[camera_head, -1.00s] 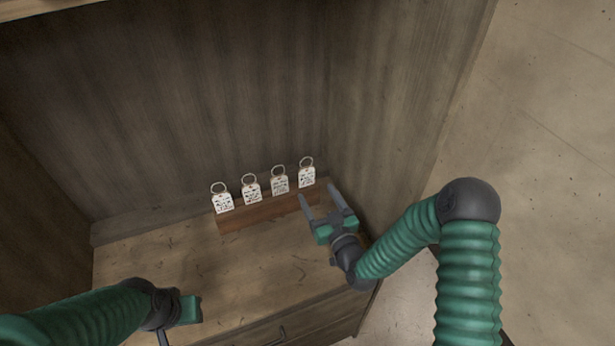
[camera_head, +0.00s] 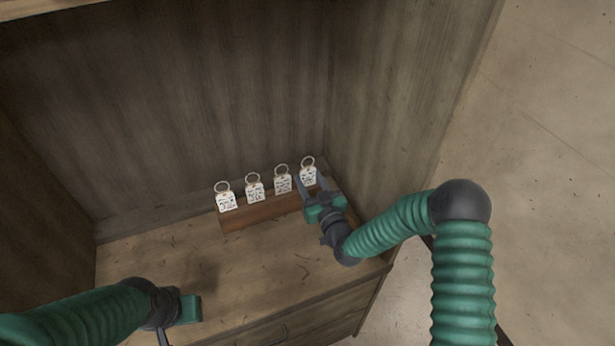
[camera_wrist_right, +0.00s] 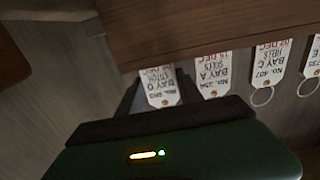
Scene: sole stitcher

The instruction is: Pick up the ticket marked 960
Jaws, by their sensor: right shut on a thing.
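Several white tickets with rings stand in a row on a wooden block. The rightmost ticket (camera_head: 308,176) in the head view is the leftmost one (camera_wrist_right: 160,86) in the wrist view. Its upside-down print is small, but its number looks like 960. My right gripper (camera_head: 310,181) is shut on this ticket, with a finger at each side of it; the ticket is still at the block. My left gripper (camera_head: 189,309) is at the lower left, away from the tickets, and its fingers are not clear.
The other tickets (camera_head: 283,183), (camera_head: 254,191) and (camera_head: 226,201) stand to the left on the wooden block (camera_head: 262,213). Cabinet walls (camera_head: 400,120) rise close behind and to the right. The wooden top (camera_head: 200,265) in front is clear.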

